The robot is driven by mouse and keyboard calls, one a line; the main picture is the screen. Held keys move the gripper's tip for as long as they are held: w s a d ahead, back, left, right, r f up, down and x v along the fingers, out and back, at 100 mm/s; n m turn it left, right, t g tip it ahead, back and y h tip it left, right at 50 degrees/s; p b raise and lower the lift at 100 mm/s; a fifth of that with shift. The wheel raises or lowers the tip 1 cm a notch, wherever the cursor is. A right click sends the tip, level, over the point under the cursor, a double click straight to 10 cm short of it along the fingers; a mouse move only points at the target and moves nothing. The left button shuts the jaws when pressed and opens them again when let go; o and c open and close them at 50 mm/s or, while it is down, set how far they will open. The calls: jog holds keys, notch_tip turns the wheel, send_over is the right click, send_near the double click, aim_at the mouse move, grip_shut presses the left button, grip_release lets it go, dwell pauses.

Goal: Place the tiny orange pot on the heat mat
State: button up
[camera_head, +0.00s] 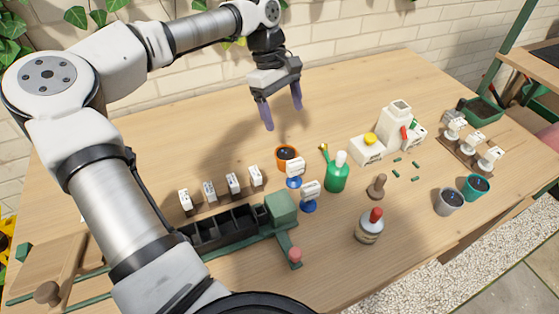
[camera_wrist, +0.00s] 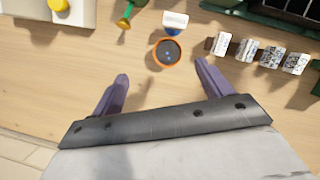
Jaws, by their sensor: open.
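The tiny orange pot (camera_head: 287,152) stands upright on the wooden table near its middle, with dark soil in it. In the wrist view the orange pot (camera_wrist: 156,60) lies just ahead of the gap between the fingers. My gripper (camera_head: 283,115) is open and empty, with its purple fingers pointing down above the table, behind the pot and apart from it. The open fingers also show in the wrist view (camera_wrist: 161,72). I cannot clearly make out which thing is the heat mat.
Two blue-footed white tags (camera_head: 295,173) stand close beside the pot. A green bottle (camera_head: 337,177) is to its right. A row of white labels (camera_head: 232,184) and a black compartment tray (camera_head: 213,232) lie left. Grey and teal pots (camera_head: 476,188) stand far right. Table behind the pot is clear.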

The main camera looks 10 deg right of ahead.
aim_at(286, 153)
jog(key=x, duration=0.2)
jog(key=a+p+x, duration=0.1)
jog(key=x, duration=0.2)
jog(key=w+x, duration=0.1)
jog(key=x, duration=0.2)
jog(key=shift+s+a+f, duration=0.1)
jog(key=shift+a+f, duration=0.25)
jog(key=shift+f, duration=0.2)
jog(key=shift+p+x, duration=1.2)
jog(key=shift+x, duration=1.65)
jog(key=c, duration=1.2)
notch_tip(286, 153, up, 20)
jog(key=b, duration=0.3)
